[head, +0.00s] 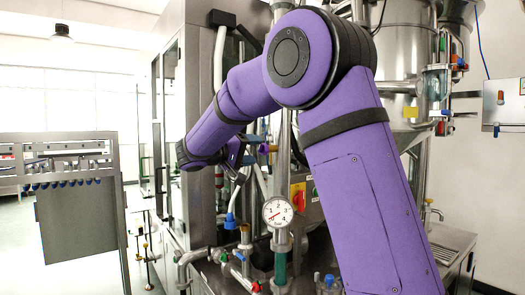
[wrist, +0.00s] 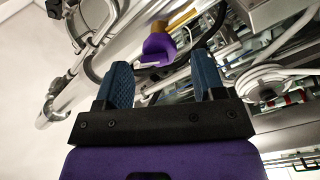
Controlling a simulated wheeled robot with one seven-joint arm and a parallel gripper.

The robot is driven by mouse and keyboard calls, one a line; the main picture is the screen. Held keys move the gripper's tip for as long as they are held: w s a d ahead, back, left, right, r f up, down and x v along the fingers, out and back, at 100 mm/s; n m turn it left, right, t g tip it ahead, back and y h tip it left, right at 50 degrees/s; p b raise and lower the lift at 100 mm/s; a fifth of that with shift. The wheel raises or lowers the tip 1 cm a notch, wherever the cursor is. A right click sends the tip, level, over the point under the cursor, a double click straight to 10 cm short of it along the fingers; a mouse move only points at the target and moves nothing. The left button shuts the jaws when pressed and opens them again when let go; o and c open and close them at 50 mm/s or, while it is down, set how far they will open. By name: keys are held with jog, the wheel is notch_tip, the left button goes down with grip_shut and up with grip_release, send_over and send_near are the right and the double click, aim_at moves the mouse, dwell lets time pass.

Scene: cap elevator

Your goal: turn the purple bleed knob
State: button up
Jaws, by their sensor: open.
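The purple bleed knob (wrist: 158,47) shows in the wrist view on the end of a brass-coloured stem (wrist: 182,20). It appears just beyond my fingertips, within the gap between them and nearer the left finger. My gripper (wrist: 162,62) is open, with its two blue fingers apart and nothing held. In the head view my gripper (head: 251,149) is small, in front of the steel machine, with a small purple knob (head: 264,148) right by its fingertips. I cannot tell whether a finger touches the knob.
A round pressure gauge (head: 278,212) stands on a pipe below my gripper. A red and yellow switch (head: 298,196) is beside it. Pipes, small valves and a white hose (head: 232,205) crowd the area. Open floor lies to the left, beyond a steel rack (head: 80,215).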

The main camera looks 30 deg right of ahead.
aim_at(263, 149)
jog(key=shift+d, duration=2.05)
jog(key=c, duration=0.9)
